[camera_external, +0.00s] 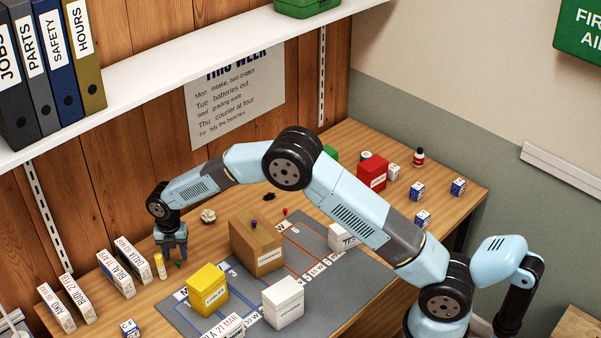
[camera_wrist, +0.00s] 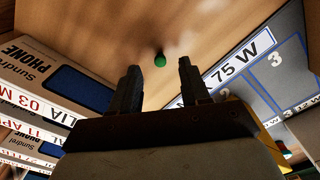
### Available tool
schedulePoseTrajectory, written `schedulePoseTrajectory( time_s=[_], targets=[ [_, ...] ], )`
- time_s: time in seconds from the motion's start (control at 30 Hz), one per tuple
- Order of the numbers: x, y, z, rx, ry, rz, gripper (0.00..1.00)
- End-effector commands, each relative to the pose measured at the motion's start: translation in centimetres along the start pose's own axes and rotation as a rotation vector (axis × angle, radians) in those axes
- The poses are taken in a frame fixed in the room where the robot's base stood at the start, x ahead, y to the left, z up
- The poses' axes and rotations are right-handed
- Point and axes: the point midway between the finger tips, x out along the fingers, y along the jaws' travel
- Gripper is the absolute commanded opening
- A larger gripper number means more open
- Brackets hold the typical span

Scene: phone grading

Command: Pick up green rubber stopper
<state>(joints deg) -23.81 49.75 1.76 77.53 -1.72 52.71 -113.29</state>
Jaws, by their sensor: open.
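The green rubber stopper (camera_wrist: 160,60) is a small green round thing on the wooden table. In the wrist view it lies just beyond my fingertips, about midway between them. In the external view the stopper (camera_external: 180,264) is a tiny green spot just below my gripper and right of a small yellow tube. My gripper (camera_external: 173,256) points down at the left part of the table. In the wrist view my gripper (camera_wrist: 163,76) has its two dark fingers apart with nothing between them.
Labelled phone boxes (camera_external: 124,254) stand left of my gripper. The yellow tube (camera_external: 160,266) stands close beside it. A yellow box (camera_external: 208,289), a brown carton (camera_external: 257,247) and a white box (camera_external: 283,303) stand to the right, around a grey mat (camera_external: 340,290). A shelf (camera_external: 200,63) runs above.

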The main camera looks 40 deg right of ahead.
Motion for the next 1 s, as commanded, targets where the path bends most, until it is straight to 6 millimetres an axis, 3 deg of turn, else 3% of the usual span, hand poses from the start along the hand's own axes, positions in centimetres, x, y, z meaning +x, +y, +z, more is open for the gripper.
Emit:
schedulePoseTrajectory(
  time_s=[0.2,0.47,0.93,1.0],
  targets=[
    [2.8,0.0,0.0,-0.001,0.000,0.000,0.46],
    [3.0,0.0,0.0,0.000,0.000,0.001,0.45],
    [3.0,0.0,0.0,0.000,0.000,0.001,0.00],
    [3.0,0.0,0.0,0.000,0.000,0.001,0.00]
  ],
)
